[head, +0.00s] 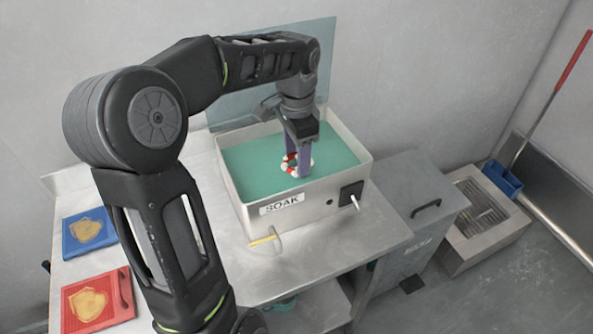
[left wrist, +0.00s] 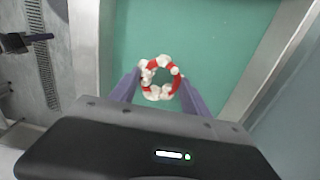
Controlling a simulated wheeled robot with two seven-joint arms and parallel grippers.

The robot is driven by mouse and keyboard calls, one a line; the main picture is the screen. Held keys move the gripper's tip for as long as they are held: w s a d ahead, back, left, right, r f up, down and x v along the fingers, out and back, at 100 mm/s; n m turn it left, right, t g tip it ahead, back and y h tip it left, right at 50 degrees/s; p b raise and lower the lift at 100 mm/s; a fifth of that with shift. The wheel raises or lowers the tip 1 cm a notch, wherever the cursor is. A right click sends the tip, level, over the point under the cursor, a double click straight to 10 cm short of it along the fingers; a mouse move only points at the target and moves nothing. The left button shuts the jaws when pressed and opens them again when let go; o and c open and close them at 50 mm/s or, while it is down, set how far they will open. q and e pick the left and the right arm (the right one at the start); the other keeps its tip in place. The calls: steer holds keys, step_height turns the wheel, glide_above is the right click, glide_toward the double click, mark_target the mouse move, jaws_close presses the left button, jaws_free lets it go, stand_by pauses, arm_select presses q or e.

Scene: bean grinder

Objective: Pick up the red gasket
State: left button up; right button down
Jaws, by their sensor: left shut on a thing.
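The red gasket (head: 284,168) is a ring with white lumpy patches on it. In the head view it is inside the SOAK tub (head: 229,188), over the teal surface (head: 250,163); I cannot tell whether it touches that surface. It also shows in the left wrist view (left wrist: 176,83), between the two purple fingers. My left gripper (head: 297,168) points down into the tub and is shut on the gasket, with a finger at either side of the ring. Part of the ring is hidden behind a finger in the head view. My right gripper is not in view.
The tub's metal walls stand around the left gripper, with a raised clear lid (head: 235,95) behind. A grey bin (head: 415,200) stands to the right.

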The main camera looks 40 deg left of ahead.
arm_select(q)
steer(key=shift+r, duration=0.6)
steer(key=shift+r, duration=0.1)
